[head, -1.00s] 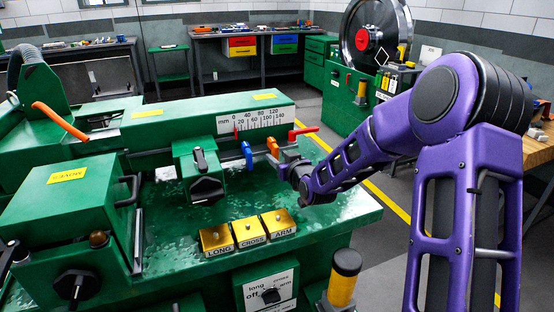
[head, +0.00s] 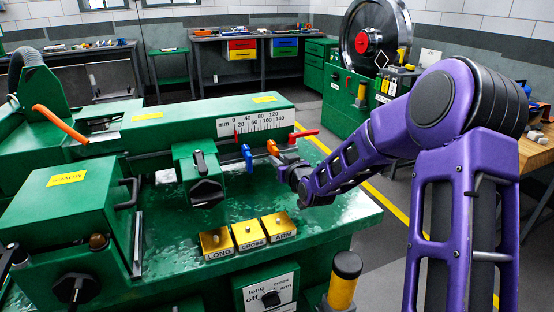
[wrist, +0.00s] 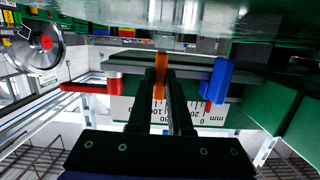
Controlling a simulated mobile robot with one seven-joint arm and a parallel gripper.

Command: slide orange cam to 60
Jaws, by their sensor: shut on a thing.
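The orange cam (head: 272,147) hangs on the rail below the mm scale (head: 256,124), between the blue cam (head: 247,157) and the red lever (head: 303,135). My gripper (head: 279,158) is at its lower end. In the wrist view the orange cam (wrist: 160,72) stands between the two dark fingers (wrist: 164,95), which are shut on it. The blue cam (wrist: 217,80) is to its right there, apart from the fingers. In the head view the orange cam is under the high end of the scale; its exact reading cannot be told.
The red lever (wrist: 85,88) sticks out left of my fingers in the wrist view. A green block with a black knob (head: 205,190) stands left of the cams. Yellow pedals labelled LONG, CROSS and ARM (head: 248,234) stand in front. The green top (head: 335,210) is clear nearby.

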